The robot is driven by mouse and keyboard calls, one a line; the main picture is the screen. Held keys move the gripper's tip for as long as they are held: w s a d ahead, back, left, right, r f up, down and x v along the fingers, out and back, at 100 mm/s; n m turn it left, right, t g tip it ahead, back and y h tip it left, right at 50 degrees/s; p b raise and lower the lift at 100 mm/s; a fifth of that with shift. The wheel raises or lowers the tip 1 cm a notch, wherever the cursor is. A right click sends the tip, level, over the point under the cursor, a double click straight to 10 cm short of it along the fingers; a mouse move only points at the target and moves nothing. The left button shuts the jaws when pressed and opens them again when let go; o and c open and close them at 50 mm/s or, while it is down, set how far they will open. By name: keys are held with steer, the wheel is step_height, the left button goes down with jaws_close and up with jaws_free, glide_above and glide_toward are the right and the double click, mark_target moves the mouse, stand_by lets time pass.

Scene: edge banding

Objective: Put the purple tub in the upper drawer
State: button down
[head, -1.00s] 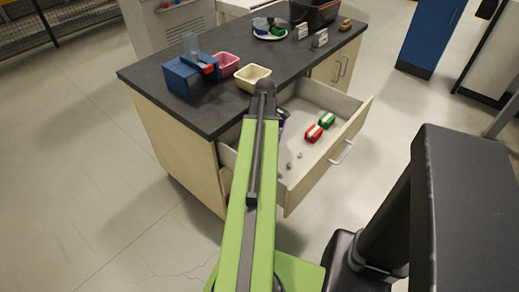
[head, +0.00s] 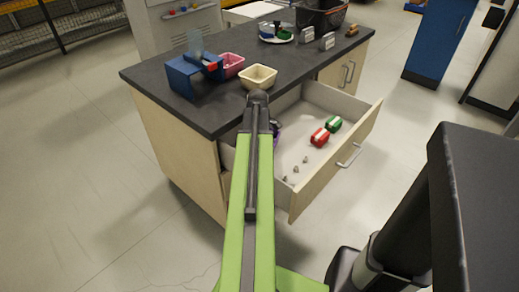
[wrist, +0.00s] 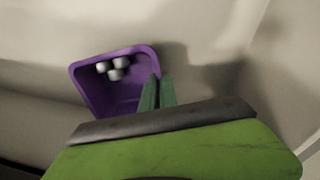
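The purple tub (wrist: 112,78) holds several small pale round pieces in the wrist view. In the head view only a sliver of purple (head: 277,127) shows beside my arm, within the open upper drawer (head: 350,141). My gripper (wrist: 157,92) has its two green fingers close together at the tub's right wall, one on each side of the rim, pinching it. Pale drawer surfaces lie behind the tub. I cannot tell whether the tub touches the drawer floor. In the head view my arm hides the fingers and most of the tub.
In the drawer lie a red-and-white item (head: 320,137), a green-and-white item (head: 333,124) and small grey pieces (head: 295,169). On the dark countertop (head: 150,75) stand a cream tub (head: 258,77), a pink tub (head: 231,65) and a blue device (head: 187,78).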

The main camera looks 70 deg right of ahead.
steer(key=shift+f, duration=0.2)
steer(key=c, duration=1.6)
jaws_free()
steer(key=shift+r, duration=0.1)
steer(key=shift+c, duration=0.2)
step_height(320, 180, up, 12)
steer(key=a+p, duration=0.1)
steer(key=p, duration=1.1)
steer(key=shift+r, duration=0.2)
steer(key=shift+f, duration=0.1)
